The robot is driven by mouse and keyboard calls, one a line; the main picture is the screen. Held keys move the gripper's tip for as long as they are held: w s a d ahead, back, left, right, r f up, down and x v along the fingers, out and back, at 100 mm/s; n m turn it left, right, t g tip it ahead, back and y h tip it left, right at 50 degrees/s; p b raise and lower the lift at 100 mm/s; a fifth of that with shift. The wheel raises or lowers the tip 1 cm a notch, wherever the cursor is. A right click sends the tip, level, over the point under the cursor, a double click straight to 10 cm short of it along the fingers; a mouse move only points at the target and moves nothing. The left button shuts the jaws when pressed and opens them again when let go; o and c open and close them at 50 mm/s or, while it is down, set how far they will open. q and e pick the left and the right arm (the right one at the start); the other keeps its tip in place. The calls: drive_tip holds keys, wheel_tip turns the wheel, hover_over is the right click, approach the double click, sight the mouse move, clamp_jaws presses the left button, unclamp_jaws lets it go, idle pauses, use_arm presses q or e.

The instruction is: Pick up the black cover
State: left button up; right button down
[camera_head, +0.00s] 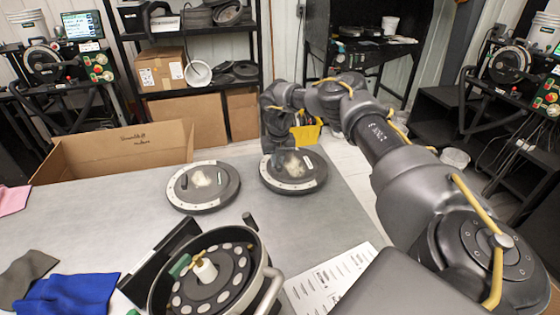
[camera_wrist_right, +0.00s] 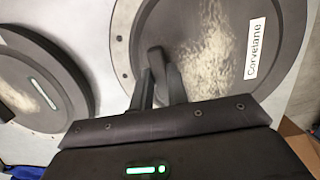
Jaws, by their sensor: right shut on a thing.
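Two round black covers with pale rims and a light dusty patch lie on the grey table: a left one (camera_head: 202,186) and a right one (camera_head: 293,170). My right gripper (camera_head: 279,158) comes down over the right cover from behind. In the wrist view, my right gripper (camera_wrist_right: 158,88) is shut on a dark upright tab (camera_wrist_right: 156,60) on the cover labelled "Corvelane" (camera_wrist_right: 190,25). The cover looks flat on the table. The other cover (camera_wrist_right: 35,75) shows at the left of that view. My left gripper is not in view.
An open seed meter (camera_head: 212,272) with a metal handle stands at the front. A cardboard box (camera_head: 115,150) is at the back left. Blue cloth (camera_head: 68,294) and a printed sheet (camera_head: 330,280) lie near the front. The table's right edge is close to the right cover.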

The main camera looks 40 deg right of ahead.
drive_tip(key=r, duration=0.2)
drive_tip(key=b, duration=0.1)
drive_tip(key=shift+s+a+r, duration=0.1)
drive_tip(key=shift+a+r, duration=0.15)
drive_tip(key=shift+r, duration=0.15)
drive_tip(key=s+a+r+b, duration=0.2)
drive_tip(key=s+a+r, duration=0.5)
drive_tip(key=a+r, duration=0.2)
drive_tip(key=shift+s+a+r, duration=0.2)
drive_tip(key=shift+s+a, duration=0.1)
drive_tip(key=shift+a, duration=0.85)
